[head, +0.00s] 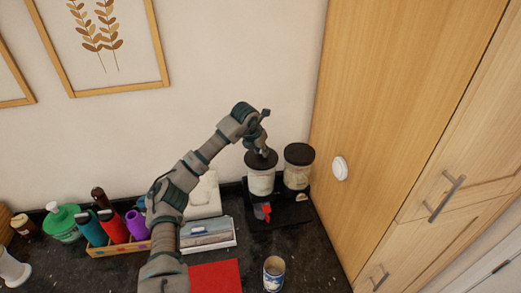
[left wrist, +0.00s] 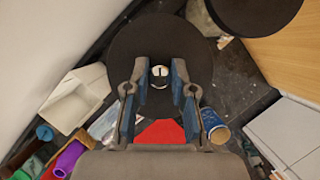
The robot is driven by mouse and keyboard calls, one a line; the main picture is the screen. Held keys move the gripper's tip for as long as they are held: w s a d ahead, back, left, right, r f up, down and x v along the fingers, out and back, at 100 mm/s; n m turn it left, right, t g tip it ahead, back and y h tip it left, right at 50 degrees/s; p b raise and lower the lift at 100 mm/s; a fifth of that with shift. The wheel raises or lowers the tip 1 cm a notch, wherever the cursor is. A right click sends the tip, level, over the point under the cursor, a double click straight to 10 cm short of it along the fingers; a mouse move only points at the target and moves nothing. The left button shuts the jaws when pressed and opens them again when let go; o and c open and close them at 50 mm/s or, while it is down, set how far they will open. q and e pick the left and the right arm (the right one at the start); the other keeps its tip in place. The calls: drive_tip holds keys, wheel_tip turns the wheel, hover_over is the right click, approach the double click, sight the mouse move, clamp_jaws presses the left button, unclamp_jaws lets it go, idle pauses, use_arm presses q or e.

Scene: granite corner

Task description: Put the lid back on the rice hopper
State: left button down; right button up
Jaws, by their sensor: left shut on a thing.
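Two clear hoppers with pale contents stand side by side in the head view, a left hopper (head: 261,182) and a right hopper (head: 297,176). The right one wears a black lid (head: 299,153). My left gripper (head: 263,149) is above the left hopper, shut on the small knob (left wrist: 159,72) of a round black lid (head: 257,160). This lid is at the left hopper's mouth; I cannot tell whether it is seated or slightly above. The lid fills the upper middle of the left wrist view (left wrist: 150,38). My right gripper is not in view.
A black dispenser base (head: 283,217) with a red part (head: 266,211) is below the hoppers. A wooden cabinet (head: 405,110) stands close on the right. A blue-and-white can (head: 273,273), a red mat (head: 216,277) and a box of bottles (head: 121,248) are on the dark counter.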

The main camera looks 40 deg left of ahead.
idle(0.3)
use_arm(q)
drive_tip(key=shift+c, duration=2)
unclamp_jaws()
drive_tip(key=shift+r+p, duration=0.95)
drive_tip(key=shift+r, duration=2.55)
